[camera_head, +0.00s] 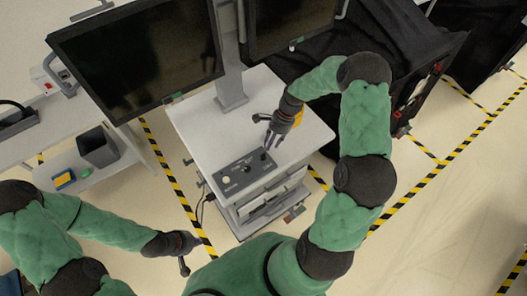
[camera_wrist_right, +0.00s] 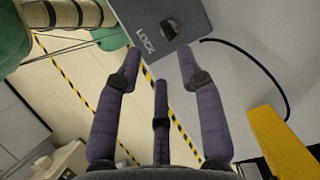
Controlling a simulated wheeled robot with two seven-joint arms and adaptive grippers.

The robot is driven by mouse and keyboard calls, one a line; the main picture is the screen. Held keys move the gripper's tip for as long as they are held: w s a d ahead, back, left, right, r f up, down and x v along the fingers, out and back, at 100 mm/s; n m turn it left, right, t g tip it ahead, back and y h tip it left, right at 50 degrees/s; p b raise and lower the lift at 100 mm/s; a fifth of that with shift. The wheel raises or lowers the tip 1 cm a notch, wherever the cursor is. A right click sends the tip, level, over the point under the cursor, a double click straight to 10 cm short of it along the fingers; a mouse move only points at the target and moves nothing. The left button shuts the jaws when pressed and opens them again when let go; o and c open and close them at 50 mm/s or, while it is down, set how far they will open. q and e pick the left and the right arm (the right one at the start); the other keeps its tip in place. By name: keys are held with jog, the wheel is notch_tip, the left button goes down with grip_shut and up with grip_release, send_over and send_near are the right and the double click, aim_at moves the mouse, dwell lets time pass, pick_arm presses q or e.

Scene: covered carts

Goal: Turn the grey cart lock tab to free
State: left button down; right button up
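A dark grey control box (camera_head: 240,178) lies on the white cart top near its front edge. It carries a pale round button, small markings and a dark knob-like tab (camera_head: 263,155) at its right end. In the right wrist view the tab (camera_wrist_right: 168,29) sits beside the word LOCK, at the top. My right gripper (camera_head: 269,143) is just behind the box's right end. Its purple fingers (camera_wrist_right: 160,62) are spread and empty, with the tab beyond the fingertips. My left gripper (camera_head: 183,262) is left of the cart, away from the box; its finger opening is unclear.
The white cart top (camera_head: 200,125) has free room left of the box. Monitors (camera_head: 140,55) on a post (camera_head: 230,80) stand behind. A yellow part (camera_wrist_right: 282,145) is right of my right fingers. A black-covered cart (camera_head: 365,40) stands at back right; a side table (camera_head: 120,165) is left.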

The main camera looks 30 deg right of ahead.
aim_at(264, 155)
jog(key=x, duration=0.4)
jog(key=w+x, duration=0.1)
jog(key=x, duration=0.1)
jog(key=shift+f, duration=0.1)
jog(key=shift+s+a+f+p, duration=0.25)
jog(key=shift+a+f+p, duration=0.1)
jog(key=shift+f, duration=0.2)
jog(key=shift+w+f, duration=0.2)
jog(key=shift+f, duration=0.1)
jog(key=shift+s, duration=0.1)
grip_shut()
